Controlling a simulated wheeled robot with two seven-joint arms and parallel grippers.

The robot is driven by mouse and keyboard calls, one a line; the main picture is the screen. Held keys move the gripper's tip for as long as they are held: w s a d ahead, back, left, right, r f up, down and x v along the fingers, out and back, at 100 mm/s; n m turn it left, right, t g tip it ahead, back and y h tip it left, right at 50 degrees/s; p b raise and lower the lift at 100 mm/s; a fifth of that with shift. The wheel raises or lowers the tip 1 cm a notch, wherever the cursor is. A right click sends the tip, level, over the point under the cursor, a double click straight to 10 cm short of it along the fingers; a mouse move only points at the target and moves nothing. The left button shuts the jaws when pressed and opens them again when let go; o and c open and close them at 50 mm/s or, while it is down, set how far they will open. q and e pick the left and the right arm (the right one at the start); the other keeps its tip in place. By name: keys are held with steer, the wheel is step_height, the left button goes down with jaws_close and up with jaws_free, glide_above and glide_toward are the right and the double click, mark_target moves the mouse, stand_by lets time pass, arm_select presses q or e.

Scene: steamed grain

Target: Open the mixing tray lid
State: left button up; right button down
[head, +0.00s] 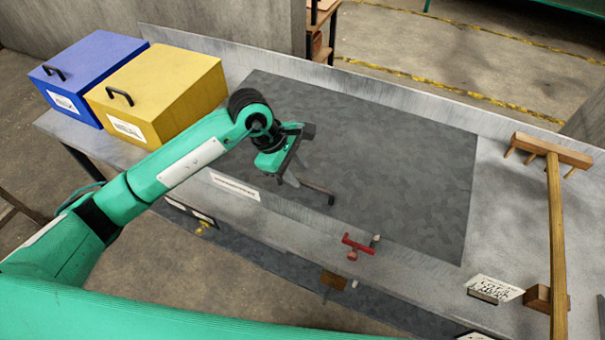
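A large dark grey flat panel (400,165), which looks like the mixing tray lid, lies flat on the grey worktop. A small white label (235,186) sits at its front left. A small red handle (358,246) is at its front edge. My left gripper (308,188) hangs over the left part of the panel, behind and left of the red handle and apart from it. Its fingers look spread, with nothing between them. Whether a fingertip touches the panel is hard to tell. My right gripper is out of view.
A blue box (95,62) and a yellow box (165,85) with black handles stand at the left end. A wooden rake (555,220) lies along the right side. A low wall (400,95) runs along the back. A sign (494,288) stands front right.

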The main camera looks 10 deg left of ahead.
mark_target(307, 183)
arm_select(q)
steer(key=shift+x, duration=1.7)
jaws_close()
